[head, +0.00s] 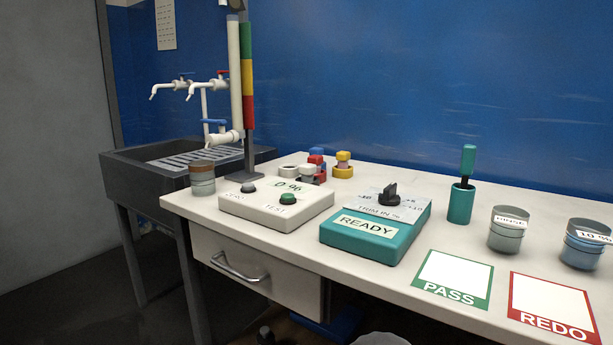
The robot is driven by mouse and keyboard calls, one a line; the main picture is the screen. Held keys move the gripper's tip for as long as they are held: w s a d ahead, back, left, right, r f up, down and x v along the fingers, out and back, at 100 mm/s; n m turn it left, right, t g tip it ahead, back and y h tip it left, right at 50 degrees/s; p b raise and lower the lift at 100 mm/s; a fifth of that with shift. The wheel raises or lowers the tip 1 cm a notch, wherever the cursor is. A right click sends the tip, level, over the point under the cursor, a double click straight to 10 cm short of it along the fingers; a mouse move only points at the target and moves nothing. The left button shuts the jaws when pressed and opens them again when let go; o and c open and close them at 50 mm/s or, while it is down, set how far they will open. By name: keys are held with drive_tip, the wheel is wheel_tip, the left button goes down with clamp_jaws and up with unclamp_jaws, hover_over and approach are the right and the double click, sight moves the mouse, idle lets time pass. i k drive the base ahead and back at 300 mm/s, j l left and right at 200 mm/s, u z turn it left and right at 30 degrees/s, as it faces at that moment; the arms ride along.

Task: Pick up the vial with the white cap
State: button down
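A small cluster of vials stands near the back of the white bench, left of centre. In it, a small pale piece (308,171) at the front could be the vial with the white cap, but it is too small to be sure. A vial with a yellow cap (343,160) stands at the right and red and blue pieces (317,158) behind, partly overlapping the pale one. An empty-looking white ring (288,171) lies to the left. My gripper is not in view.
A white tester (264,210) and a teal trim box (377,236) stand in front of the cluster. A striped column (247,80) rises at the left by the sink (135,175). A teal holder (461,204) and two labelled cups (507,238) stand right. PASS (455,278) and REDO (552,305) mats lie in front.

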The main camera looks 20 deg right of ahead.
sight(308, 170)
drive_tip(key=j, duration=0.75)
drive_tip(key=k+j, duration=0.15)
drive_tip(key=j, duration=0.6)
drive_tip(key=z, duration=0.05)
